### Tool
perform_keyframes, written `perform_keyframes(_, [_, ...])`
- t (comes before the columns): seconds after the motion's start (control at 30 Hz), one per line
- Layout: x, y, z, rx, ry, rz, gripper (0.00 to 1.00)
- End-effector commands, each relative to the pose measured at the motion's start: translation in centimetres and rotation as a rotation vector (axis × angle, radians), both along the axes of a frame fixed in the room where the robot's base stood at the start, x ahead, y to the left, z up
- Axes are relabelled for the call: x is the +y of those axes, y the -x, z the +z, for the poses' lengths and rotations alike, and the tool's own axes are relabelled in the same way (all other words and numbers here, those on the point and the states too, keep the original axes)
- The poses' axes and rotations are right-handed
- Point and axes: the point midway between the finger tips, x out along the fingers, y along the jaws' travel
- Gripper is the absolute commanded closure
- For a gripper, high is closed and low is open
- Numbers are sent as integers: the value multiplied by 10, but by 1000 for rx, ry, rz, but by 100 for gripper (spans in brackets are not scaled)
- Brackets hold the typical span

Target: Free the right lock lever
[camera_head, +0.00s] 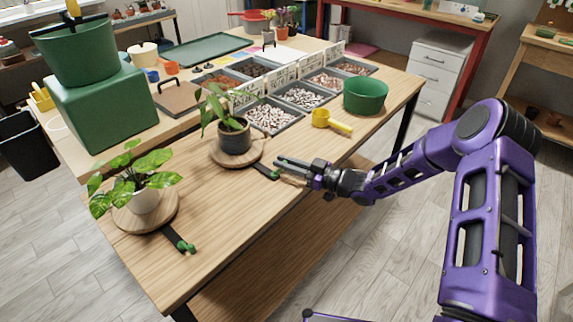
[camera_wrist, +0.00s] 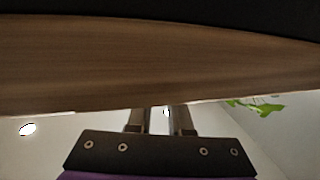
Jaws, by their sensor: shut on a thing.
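The right lock lever (camera_head: 263,170) is a short black bar that sticks out from under the right round wooden turntable (camera_head: 221,160) toward the table's front edge, with a green end. My gripper (camera_head: 280,169) reaches in from the right, low over the tabletop, and is shut on the lever's outer end, which its fingers partly cover. In the wrist view, my two fingers (camera_wrist: 161,122) point up against a wooden surface; the lever cannot be made out there. A potted plant (camera_head: 234,138) in a dark pot stands on the right turntable.
A left turntable (camera_head: 124,218) carries a plant in a pale pot (camera_head: 143,200), with its own green-tipped black lever (camera_head: 176,236). A yellow scoop (camera_head: 331,122), a green bowl (camera_head: 366,95) and trays of pebbles (camera_head: 271,117) lie behind. The table's front is clear.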

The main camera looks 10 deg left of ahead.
Motion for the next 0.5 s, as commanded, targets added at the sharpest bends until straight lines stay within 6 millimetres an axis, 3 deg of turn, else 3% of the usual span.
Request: perform_keyframes(0.5, [7,-5,0,-1,-1,220,100])
